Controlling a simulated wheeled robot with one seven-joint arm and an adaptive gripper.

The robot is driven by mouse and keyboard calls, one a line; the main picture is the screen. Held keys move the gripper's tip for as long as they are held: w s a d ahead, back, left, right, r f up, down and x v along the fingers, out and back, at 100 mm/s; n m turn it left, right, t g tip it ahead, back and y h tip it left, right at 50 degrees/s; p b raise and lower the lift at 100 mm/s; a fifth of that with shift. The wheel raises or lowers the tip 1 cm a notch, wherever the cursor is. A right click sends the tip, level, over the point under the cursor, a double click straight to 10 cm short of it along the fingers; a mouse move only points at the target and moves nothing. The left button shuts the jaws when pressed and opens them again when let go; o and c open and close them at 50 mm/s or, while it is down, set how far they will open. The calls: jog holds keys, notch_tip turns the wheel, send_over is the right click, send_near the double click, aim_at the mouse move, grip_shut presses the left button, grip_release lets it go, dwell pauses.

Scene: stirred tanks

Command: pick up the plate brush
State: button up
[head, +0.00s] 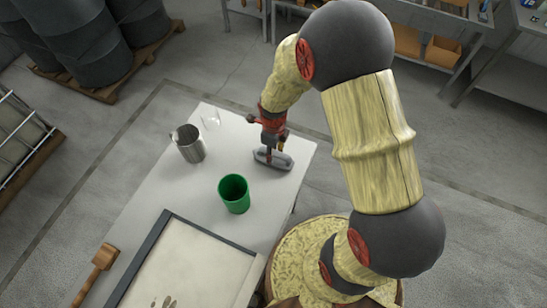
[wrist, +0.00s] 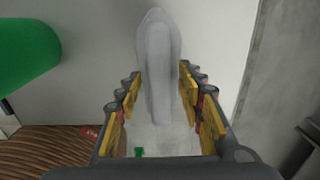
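The plate brush appears to be the long grey object (head: 273,158) lying on the white table near its right edge in the head view. In the wrist view the same grey brush (wrist: 158,50) runs lengthwise between the fingers, its far end past the fingertips. My gripper (head: 272,142) is right above it in the head view, hiding part of it. In the wrist view my gripper (wrist: 160,95) has its yellow-padded fingers apart on both sides of the brush, with narrow gaps showing. I cannot tell how high the fingers are above the table.
A green cup (head: 234,194) stands left of the brush and also shows in the wrist view (wrist: 25,50). A metal beaker (head: 190,145) and a clear glass (head: 210,117) stand farther left. A dark-rimmed tray (head: 163,222) and a wooden mallet (head: 101,262) lie nearer.

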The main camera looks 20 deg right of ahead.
jog(key=shift+c, duration=0.8)
jog(key=c, duration=0.7)
grip_shut()
